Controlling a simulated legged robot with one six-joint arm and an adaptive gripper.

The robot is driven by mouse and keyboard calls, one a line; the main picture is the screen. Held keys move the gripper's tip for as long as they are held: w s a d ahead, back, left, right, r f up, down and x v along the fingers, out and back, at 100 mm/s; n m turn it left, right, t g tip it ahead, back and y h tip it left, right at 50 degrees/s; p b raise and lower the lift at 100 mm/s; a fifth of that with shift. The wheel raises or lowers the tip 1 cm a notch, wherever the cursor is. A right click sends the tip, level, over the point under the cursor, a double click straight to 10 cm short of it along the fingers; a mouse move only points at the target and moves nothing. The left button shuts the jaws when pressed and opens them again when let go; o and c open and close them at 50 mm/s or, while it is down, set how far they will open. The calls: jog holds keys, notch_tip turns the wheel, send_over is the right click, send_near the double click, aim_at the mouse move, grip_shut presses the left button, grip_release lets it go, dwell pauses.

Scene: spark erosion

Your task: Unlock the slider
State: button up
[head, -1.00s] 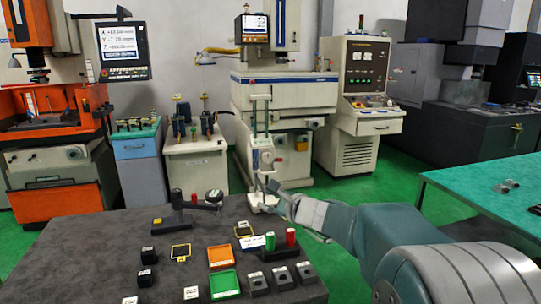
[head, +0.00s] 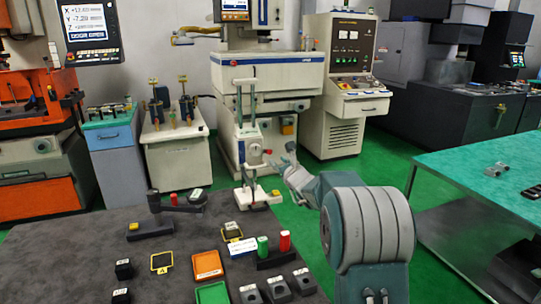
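A tall white measuring stand (head: 248,135) with a slider rises at the back edge of the dark table. The slider (head: 251,150) is a pale body on the column, with a small red part (head: 267,152) at its right. Its lock is too small to make out. The stand's white base (head: 257,195) sits at the table's far right corner. My gripper (head: 285,163) is just right of the column, at about the slider's height or slightly lower. Its grey fingers point up and left. I cannot tell whether they touch the stand or how far they are apart.
On the dark table (head: 80,250) are an orange tray (head: 207,264), a green tray (head: 212,292), green (head: 263,246) and red (head: 285,241) cylinders, and several black blocks. A green-topped table (head: 480,185) stands right. Machines line the back wall.

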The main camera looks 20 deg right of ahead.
aim_at(267, 152)
jog(key=shift+w+a, duration=0.2)
jog(key=shift+w, duration=2.9)
grip_shut()
